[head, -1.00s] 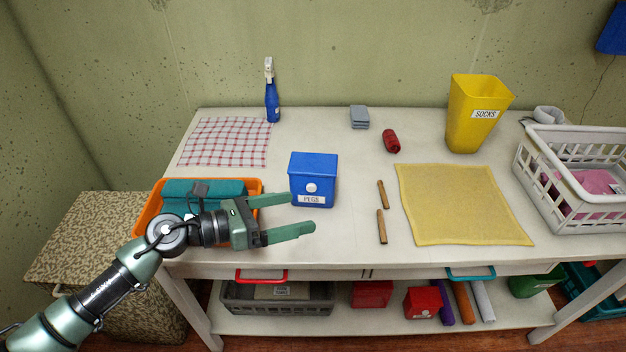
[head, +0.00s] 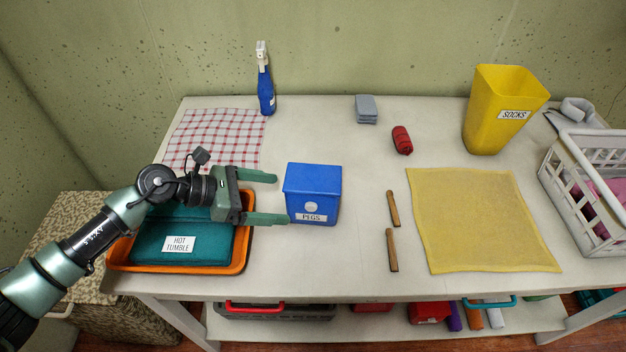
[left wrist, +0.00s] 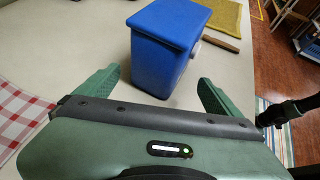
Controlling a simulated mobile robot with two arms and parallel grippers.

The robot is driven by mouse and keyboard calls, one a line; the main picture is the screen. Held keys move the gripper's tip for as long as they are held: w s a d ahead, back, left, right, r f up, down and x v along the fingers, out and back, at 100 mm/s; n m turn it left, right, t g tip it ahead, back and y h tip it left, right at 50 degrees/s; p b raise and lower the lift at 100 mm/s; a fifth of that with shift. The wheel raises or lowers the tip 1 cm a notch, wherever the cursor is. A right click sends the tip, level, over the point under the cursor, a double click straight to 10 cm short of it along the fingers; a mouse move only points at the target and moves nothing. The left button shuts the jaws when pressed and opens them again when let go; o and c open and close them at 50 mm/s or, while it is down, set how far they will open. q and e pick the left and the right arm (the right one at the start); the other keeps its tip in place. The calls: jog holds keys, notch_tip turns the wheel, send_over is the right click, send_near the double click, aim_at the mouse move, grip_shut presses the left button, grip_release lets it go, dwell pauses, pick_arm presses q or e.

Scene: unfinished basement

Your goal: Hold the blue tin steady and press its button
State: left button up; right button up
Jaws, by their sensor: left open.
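The blue tin (head: 313,184) stands upright on the table, with a white PEGS label and a round white button (head: 312,207) on its front face. In the left wrist view the tin (left wrist: 163,62) is straight ahead, just beyond the fingertips. My left gripper (head: 281,198) is open and empty, just left of the tin, its fingers pointing right. The near finger's tip is close to the tin's front left corner; I cannot tell whether they touch. In the left wrist view the gripper (left wrist: 158,84) has its fingers spread wide. My right gripper is not in view.
An orange tray (head: 241,252) with a teal HOT TUMBLE cloth (head: 212,247) lies below my left gripper. Two wooden pegs (head: 392,250) and a yellow cloth (head: 480,220) lie right of the tin. A blue spray bottle (head: 266,92) stands behind. Table around the tin is clear.

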aim_at(287, 202)
pick_arm(q)
jog(key=shift+d+f, duration=0.1)
jog(key=shift+d, duration=0.2)
jog(key=d, duration=0.1)
jog(key=d+f, duration=0.1)
jog(key=d, duration=0.1)
jog(key=shift+f, duration=0.15)
jog(key=b+x, duration=0.1)
jog(key=x, duration=0.2)
jog(key=shift+w+d+f, duration=0.2)
jog(key=shift+f, duration=0.1)
jog(key=shift+w+d+f+b, duration=0.15)
jog(key=shift+d+f+b, duration=0.1)
jog(key=shift+d+b, duration=0.3)
jog(key=shift+w+d+f, duration=0.1)
jog(key=shift+d, duration=0.2)
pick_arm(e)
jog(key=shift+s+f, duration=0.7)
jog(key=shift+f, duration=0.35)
pick_arm(q)
grip_shut()
jog(key=shift+c, duration=2.4)
grip_release()
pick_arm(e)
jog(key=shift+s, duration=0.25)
